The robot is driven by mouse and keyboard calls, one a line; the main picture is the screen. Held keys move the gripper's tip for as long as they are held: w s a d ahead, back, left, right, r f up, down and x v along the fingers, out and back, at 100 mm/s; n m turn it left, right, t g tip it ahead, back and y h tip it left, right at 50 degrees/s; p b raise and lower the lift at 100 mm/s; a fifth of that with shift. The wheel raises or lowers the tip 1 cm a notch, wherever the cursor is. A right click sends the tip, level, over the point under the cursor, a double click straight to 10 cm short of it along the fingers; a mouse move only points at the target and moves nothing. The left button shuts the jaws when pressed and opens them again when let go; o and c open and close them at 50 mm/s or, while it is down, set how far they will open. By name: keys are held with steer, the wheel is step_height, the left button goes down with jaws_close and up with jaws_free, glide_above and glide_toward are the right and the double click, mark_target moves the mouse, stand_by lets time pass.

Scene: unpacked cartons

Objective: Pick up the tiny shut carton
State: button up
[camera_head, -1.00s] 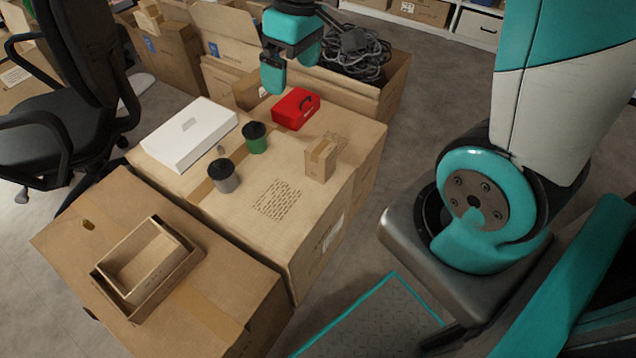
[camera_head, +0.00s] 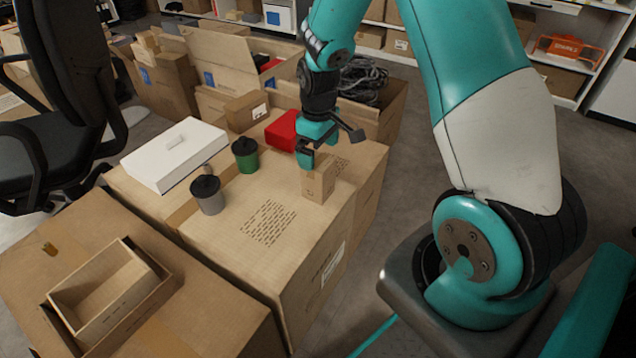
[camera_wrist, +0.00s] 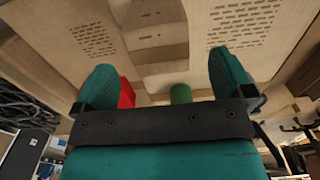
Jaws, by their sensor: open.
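The tiny shut carton (camera_head: 319,182) stands upright on top of the large closed carton (camera_head: 228,232), near its right edge. My gripper (camera_head: 309,155) is open and points down right at the tiny carton's top, partly covering its far left side. In the wrist view the tiny carton (camera_wrist: 155,30) shows beyond and between the two spread fingers of my gripper (camera_wrist: 165,78). Both fingers look clear of it, though I cannot tell the exact gap.
A red box (camera_head: 283,131) stands just behind my gripper. A green canister (camera_head: 245,155), a grey canister (camera_head: 207,195) and a white box (camera_head: 174,152) are to the left. A brown carton (camera_head: 246,111) is farther back.

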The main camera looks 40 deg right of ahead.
mark_target(318, 161)
step_height(318, 161, down, 6)
steer(key=shift+w+f+b, duration=0.1)
steer(key=shift+w+b, duration=0.05)
steer(key=shift+b, duration=1.1)
steer(key=c, duration=1.1)
steer(key=shift+r, duration=0.2)
